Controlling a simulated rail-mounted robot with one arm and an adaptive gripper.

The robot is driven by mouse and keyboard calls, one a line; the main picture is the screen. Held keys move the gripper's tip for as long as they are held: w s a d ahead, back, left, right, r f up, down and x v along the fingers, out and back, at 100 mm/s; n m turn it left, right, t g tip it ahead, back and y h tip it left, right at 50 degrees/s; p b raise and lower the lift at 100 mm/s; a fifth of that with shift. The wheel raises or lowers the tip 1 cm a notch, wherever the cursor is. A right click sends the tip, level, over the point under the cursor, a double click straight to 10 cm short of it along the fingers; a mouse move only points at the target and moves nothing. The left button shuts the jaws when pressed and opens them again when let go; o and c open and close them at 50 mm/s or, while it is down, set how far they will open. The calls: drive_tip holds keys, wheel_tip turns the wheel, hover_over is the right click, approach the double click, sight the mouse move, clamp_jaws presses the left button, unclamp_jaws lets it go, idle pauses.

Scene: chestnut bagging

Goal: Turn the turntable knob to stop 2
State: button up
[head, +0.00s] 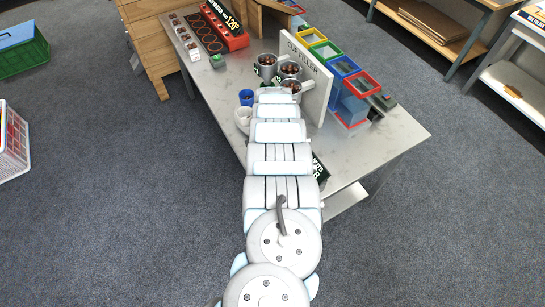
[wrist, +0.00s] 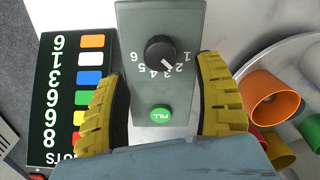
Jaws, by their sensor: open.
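The black round knob (wrist: 160,50) sits on a grey-green panel (wrist: 143,18) in the wrist view. Numbers 1 to 6 are printed around its lower side, upside down. Its white mark points to the lower right, near 2 and 3; I cannot tell exactly which. A green FILL button (wrist: 161,114) is below the knob. My gripper (wrist: 162,72) is open, with one yellow ridged finger on each side of the panel and apart from the knob. In the head view my own arm hides the knob and the gripper.
A dark sign with coloured squares (wrist: 66,75) stands left of the panel. Orange (wrist: 270,97) and other coloured cups are at right by a pale round rim. In the head view, the CUP FILLER board (head: 318,85), pots of chestnuts (head: 290,70) and coloured bins (head: 325,50) crowd the metal table (head: 395,135).

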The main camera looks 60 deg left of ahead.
drive_tip(key=shift+r, duration=2.95)
